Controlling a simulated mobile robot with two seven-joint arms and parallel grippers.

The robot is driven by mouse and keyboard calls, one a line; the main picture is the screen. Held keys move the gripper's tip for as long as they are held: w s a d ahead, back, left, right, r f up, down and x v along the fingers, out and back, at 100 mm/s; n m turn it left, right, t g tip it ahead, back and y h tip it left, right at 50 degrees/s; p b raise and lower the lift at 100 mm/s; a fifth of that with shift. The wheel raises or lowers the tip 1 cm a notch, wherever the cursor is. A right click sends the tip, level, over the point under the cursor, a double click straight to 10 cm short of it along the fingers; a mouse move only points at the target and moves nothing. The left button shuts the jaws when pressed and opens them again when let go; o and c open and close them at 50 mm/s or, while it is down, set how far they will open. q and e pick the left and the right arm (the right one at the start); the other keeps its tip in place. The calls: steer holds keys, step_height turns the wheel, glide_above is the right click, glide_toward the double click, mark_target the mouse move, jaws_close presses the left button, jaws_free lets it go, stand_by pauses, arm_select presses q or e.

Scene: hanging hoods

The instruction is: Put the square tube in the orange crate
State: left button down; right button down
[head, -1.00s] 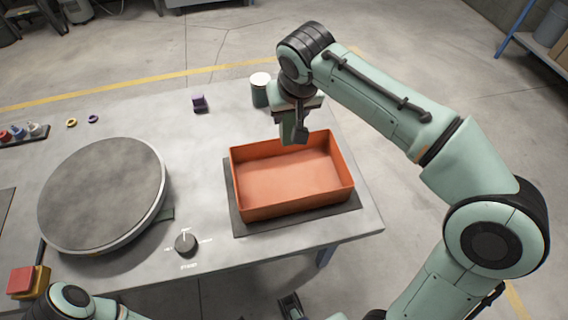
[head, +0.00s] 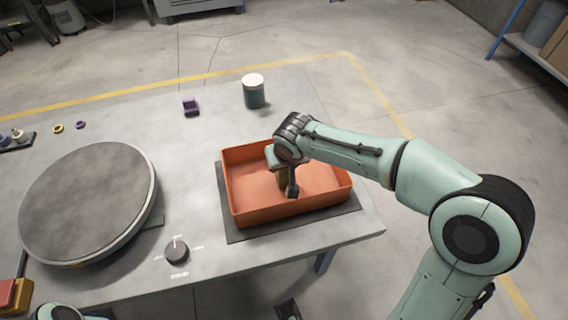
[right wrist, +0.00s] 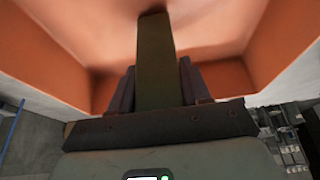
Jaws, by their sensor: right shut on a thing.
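The square tube is a dark olive bar (right wrist: 155,62) between the two fingers of my right gripper (right wrist: 157,85) in the right wrist view. My right gripper is shut on it, and its far end points at the crate floor. In the head view my right gripper (head: 290,188) is down inside the orange crate (head: 245,215), near its middle, and mostly hides the tube. I cannot tell whether the tube touches the floor of the crate. A dark part at the bottom edge looks like my left gripper (head: 288,309); its jaws are unclear.
The crate stands on a dark mat (head: 235,234) at the table's right end. A dark green jar with a white lid (head: 254,92) stands behind it. A round grey turntable (head: 88,200), a knob (head: 176,252) and a purple block (head: 190,107) are to the left.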

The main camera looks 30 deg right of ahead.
steer(key=shift+f, duration=0.15)
steer(key=c, duration=0.9)
jaws_free()
steer(key=shift+f, duration=0.15)
steer(key=shift+c, duration=0.2)
steer(key=o, duration=0.4)
steer(key=shift+r, duration=0.55)
steer(key=p+v, duration=0.2)
steer(key=v, duration=0.9)
steer(key=shift+s+a+r, duration=0.15)
steer(key=shift+s, duration=0.15)
